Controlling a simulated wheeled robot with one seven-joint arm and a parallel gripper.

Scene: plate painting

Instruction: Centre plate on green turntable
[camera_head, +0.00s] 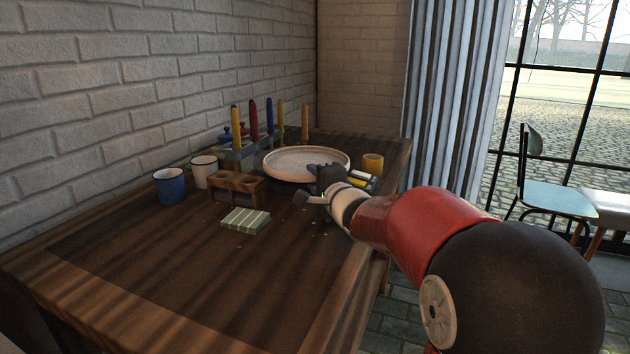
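A large, round, pale plate (290,161) with a raised rim is towards the back of the wooden table. It looks level and slightly raised, but what is beneath it is hidden. I cannot make out a green turntable. My gripper (316,187) is at the plate's front right edge, reaching in from the right. Its fingers are small and partly hidden in this view. I cannot tell whether they touch the plate or are open or shut.
A blue mug (169,188), a white mug (204,173), a wooden holder (236,187) and a folded green striped cloth (246,221) are to the left. A yellow cup (372,164) is right. The front table is clear.

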